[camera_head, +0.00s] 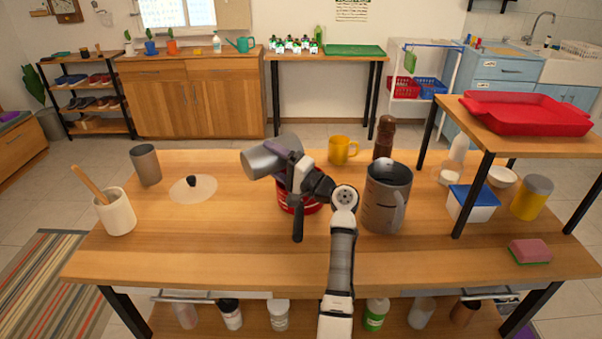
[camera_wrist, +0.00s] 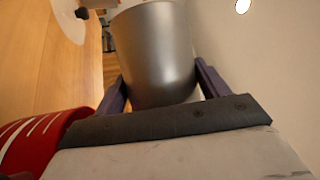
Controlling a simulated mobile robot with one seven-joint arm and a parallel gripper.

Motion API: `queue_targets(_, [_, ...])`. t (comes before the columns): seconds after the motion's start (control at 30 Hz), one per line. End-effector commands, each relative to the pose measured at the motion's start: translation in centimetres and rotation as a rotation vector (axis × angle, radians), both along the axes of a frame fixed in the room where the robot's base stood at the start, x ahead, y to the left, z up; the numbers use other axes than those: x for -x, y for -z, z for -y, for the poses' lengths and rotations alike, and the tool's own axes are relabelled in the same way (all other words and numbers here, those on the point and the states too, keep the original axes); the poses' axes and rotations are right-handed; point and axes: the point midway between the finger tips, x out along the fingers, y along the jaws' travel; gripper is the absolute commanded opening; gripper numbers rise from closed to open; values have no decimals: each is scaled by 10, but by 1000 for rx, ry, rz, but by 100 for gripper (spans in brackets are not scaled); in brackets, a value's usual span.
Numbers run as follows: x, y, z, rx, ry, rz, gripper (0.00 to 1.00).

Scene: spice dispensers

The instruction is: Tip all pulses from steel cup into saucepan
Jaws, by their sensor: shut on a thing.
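The steel cup (camera_head: 270,157) is held in my gripper (camera_head: 292,168) above the table, tilted well over on its side. My gripper is shut on it, and the purple fingers lie on both sides of the cup (camera_wrist: 153,55) in the wrist view. The red saucepan (camera_head: 297,199) stands on the table under my gripper and is partly hidden by it. Its red side with pale stripes (camera_wrist: 40,140) shows at the lower left of the wrist view. The insides of the cup and saucepan are hidden, and no pulses are visible.
A grey jug (camera_head: 386,200) stands right of the saucepan. A yellow mug (camera_head: 342,150) and a brown mill (camera_head: 383,138) stand behind. A lid (camera_head: 193,188), a second grey cup (camera_head: 145,165) and a utensil crock (camera_head: 115,212) are left. The front of the table is clear.

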Motion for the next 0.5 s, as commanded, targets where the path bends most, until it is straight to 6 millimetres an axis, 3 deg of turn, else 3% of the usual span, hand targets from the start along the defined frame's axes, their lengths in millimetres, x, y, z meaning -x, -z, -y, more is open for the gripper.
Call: queue_targets(0.5, [-1, 0, 1, -59, -1, -38, 44])
